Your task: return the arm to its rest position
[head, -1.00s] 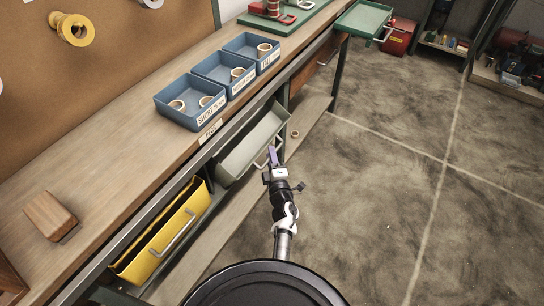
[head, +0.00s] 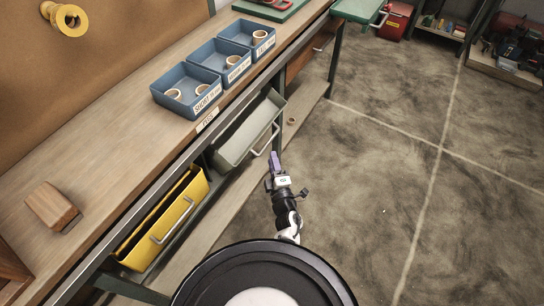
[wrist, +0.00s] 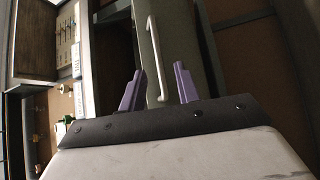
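My gripper (head: 274,158) is low beside the workbench, next to the handle of the open grey drawer (head: 243,143). In the wrist view my gripper (wrist: 158,88) has its two purple fingers spread, with a clear gap and nothing clamped. The drawer's pale bar handle (wrist: 154,60) appears beyond and between the fingertips, and I cannot tell the exact distance to it. My arm is short in the head view, largely behind my round dark body top.
A yellow drawer (head: 165,222) stands open at the left. Blue bins (head: 189,101) with tape rings and a wooden block (head: 51,206) sit on the workbench (head: 110,140). The floor (head: 385,190) at right is clear.

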